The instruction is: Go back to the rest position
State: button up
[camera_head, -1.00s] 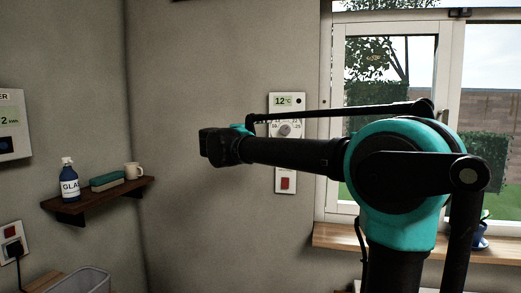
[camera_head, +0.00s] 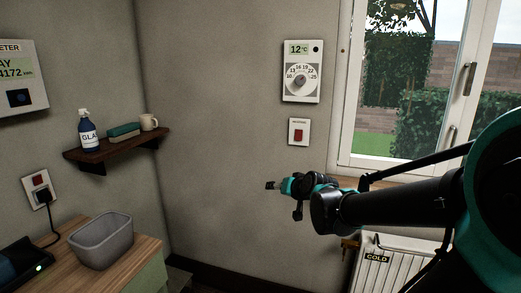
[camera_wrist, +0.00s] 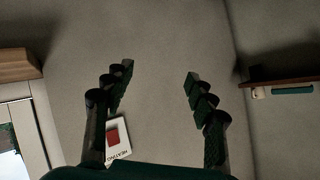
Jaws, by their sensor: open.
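My gripper (camera_head: 272,186) is in front of the bare wall in the head view, below and left of the red-buttoned heating switch (camera_head: 298,132). It points left, with my arm reaching in from the right. In the wrist view my gripper (camera_wrist: 158,78) shows its two fingers spread apart, with nothing between them. The heating switch (camera_wrist: 116,138) shows there beside the left finger, partly covered by it. The gripper touches nothing that I can see.
A thermostat (camera_head: 301,72) reading 12°C hangs above the switch. A shelf (camera_head: 116,147) holds a spray bottle (camera_head: 87,132), a green-topped block and a mug. A grey bin (camera_head: 100,243) stands on the worktop. A radiator (camera_head: 388,268) and window (camera_head: 400,90) are at right.

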jog(key=s+d+f+g+h, duration=0.2)
jog(key=s+d+f, duration=0.4)
jog(key=s+f, duration=0.3)
jog(key=s+d+f+g+h, duration=0.2)
jog(key=s+d+f+g, duration=0.3)
jog(key=s+f, duration=0.4)
jog(key=shift+s+d+f+n+h, duration=0.2)
jog(key=shift+s+d+n+h, duration=0.15)
jog(key=shift+s+d, duration=0.65)
jog(key=shift+s+a, duration=0.15)
jog(key=shift+a, duration=0.1)
